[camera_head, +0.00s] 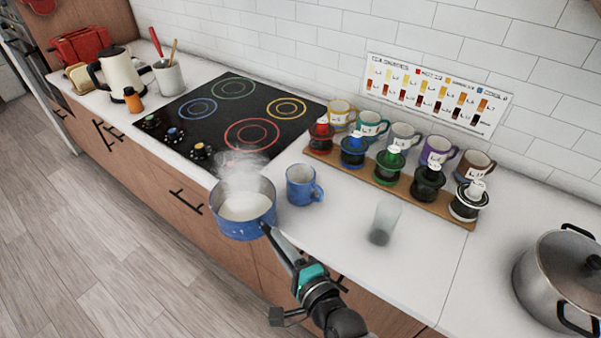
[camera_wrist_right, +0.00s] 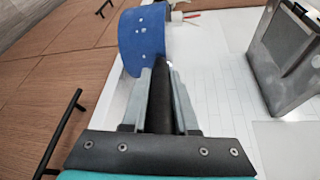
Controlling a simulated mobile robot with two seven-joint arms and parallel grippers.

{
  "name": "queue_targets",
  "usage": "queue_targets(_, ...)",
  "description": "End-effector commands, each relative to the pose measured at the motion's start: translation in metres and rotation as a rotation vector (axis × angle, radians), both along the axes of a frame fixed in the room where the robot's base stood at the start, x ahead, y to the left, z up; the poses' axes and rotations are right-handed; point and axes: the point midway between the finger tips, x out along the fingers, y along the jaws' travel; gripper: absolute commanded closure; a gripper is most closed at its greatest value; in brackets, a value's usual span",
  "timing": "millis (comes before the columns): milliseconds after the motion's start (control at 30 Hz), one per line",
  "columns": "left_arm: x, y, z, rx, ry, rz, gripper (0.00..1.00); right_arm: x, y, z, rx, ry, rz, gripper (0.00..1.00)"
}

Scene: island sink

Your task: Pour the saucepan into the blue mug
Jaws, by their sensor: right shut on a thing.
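The blue saucepan (camera_head: 232,228) holds a white, steaming content and is roughly level beside the counter's front edge. The blue mug (camera_head: 300,190) stands upright on the white counter, just right of the saucepan, its handle toward the right. The mug's inside is hard to make out. My right gripper (camera_head: 278,245) is shut on the saucepan's dark handle, coming from below. In the right wrist view the fingers (camera_wrist_right: 161,85) lie on both sides of the handle, with the blue pan wall (camera_wrist_right: 143,45) beyond. My left gripper is not in view.
A clear glass (camera_head: 385,218) stands right of the mug. A wooden rack (camera_head: 440,209) with several coloured cups and mugs is behind it. The hob (camera_head: 225,115) is behind the pan. A large steel pot (camera_head: 545,285) is far right. The counter around the glass is clear.

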Motion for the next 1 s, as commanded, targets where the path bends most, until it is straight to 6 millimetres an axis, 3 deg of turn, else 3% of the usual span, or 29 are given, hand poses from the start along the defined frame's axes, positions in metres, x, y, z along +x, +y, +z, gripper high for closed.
queue_targets(567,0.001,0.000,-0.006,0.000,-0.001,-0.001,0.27,0.023,-0.033,0.029,0.267,0.165,-0.001,1.00)
queue_targets(800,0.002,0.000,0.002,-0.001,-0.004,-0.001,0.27,0.035,-0.050,0.057,0.397,0.251,0.000,1.00)
queue_targets(1000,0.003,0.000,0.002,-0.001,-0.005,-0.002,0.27,0.041,-0.060,0.070,0.474,0.303,0.001,1.00)
